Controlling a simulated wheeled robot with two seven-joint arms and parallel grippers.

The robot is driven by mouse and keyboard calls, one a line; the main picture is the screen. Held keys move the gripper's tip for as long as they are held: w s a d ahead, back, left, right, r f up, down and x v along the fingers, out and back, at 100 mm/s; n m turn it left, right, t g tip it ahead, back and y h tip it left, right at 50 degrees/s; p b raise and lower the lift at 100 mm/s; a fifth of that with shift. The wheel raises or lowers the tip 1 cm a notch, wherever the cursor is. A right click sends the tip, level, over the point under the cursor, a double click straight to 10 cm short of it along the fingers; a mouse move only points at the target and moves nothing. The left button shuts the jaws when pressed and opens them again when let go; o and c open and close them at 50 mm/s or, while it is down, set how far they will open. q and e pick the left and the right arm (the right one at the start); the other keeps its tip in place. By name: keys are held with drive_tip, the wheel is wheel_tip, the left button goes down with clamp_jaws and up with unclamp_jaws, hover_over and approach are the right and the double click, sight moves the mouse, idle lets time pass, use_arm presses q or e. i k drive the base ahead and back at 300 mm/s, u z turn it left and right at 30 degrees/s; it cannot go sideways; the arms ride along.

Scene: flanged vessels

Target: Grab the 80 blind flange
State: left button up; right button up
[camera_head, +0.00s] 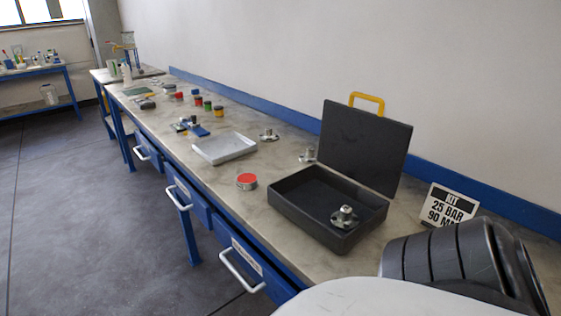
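Several small metal flanged parts stand on the long workbench (225,170). One flanged part (344,217) sits inside the open dark case (296,196), near its front right corner. Another flanged part (307,156) stands on the bench just left of the case's raised lid, partly hidden by it. A third flanged part (268,135) stands further back near the wall. I cannot read any size mark, so I cannot tell which is the 80 blind flange. Neither gripper is in view; only a dark ribbed part and a white part of my body show at the bottom right.
Coloured jars (207,106) stand further back. Blue drawers (246,258) with protruding white handles line the bench front.

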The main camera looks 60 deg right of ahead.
sight(345, 219)
drive_tip(key=i, duration=1.55)
drive_tip(key=z, duration=2.15)
